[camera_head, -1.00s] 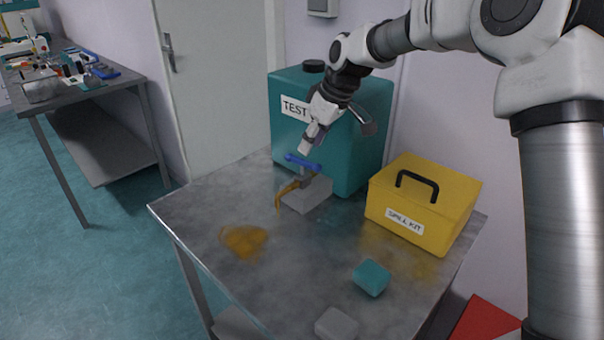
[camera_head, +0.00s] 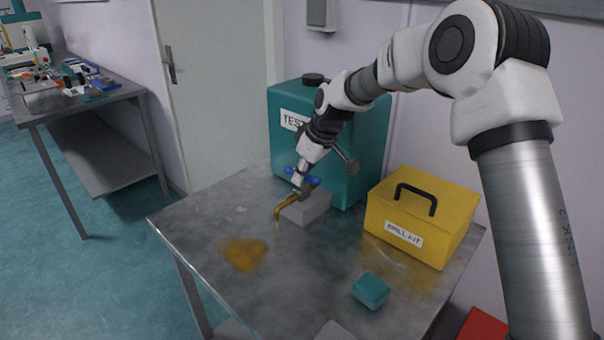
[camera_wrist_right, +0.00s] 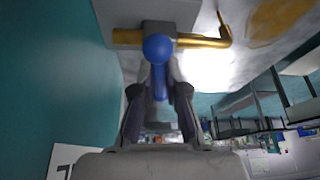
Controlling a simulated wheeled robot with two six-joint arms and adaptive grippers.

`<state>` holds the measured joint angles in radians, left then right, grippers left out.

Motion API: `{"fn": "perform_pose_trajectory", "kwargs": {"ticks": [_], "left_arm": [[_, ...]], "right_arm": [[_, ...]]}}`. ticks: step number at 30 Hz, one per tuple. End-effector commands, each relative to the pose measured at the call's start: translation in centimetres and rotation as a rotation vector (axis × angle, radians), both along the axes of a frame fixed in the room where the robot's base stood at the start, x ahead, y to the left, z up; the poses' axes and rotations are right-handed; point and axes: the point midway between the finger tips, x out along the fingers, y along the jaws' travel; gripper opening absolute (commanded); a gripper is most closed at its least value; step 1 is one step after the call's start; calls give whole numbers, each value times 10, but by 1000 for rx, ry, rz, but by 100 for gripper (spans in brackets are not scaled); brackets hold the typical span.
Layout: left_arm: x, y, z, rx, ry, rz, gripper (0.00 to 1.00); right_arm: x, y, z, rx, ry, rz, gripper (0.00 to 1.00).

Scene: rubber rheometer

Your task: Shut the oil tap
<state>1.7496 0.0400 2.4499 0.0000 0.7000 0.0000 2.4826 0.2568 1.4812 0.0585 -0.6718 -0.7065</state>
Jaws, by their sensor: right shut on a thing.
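The oil tap has a blue T-handle (camera_head: 312,181) and a brass spout (camera_head: 284,209) that points down over the metal table. It sits above a grey block in front of the teal oil tank (camera_head: 352,165). My right gripper (camera_head: 299,176) reaches down onto the handle and is shut on it. In the right wrist view the blue handle (camera_wrist_right: 157,48) lies between the fingers (camera_wrist_right: 160,90), with one end towards the tap body and its bar running between the fingertips. The brass spout (camera_wrist_right: 205,41) points right there. My left gripper is not in view.
A brown oil puddle (camera_head: 243,253) lies on the metal table (camera_head: 200,215). The yellow spill kit box (camera_head: 420,220) stands to the right. A teal sponge-like block (camera_head: 371,290) lies near the front. Another bench (camera_head: 80,105) stands at far left.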

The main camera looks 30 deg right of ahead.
Motion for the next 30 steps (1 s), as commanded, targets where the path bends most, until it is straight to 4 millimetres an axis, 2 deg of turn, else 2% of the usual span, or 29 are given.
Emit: {"fn": "perform_pose_trajectory", "kwargs": {"ticks": [3, 6, 15, 16, 17, 18, 26, 30], "left_arm": [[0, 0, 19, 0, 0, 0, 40], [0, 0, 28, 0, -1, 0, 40], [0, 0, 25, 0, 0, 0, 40], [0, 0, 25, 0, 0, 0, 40], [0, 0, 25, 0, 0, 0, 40], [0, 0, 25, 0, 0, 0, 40], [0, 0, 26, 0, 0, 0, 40], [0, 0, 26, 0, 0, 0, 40]], "right_arm": [[-1, 1, 6, -1, 4, -68, 0], [-1, 1, 4, 0, 4, -133, 0], [0, 0, -1, 1, 0, -156, 0], [0, 0, -1, 1, 0, -156, 23], [0, 0, -1, 1, 0, -156, 34], [0, 0, -1, 1, 0, -156, 38], [0, 0, 0, 0, 0, -155, 38], [-4, -1, 12, 2, -1, -155, 38]]}}
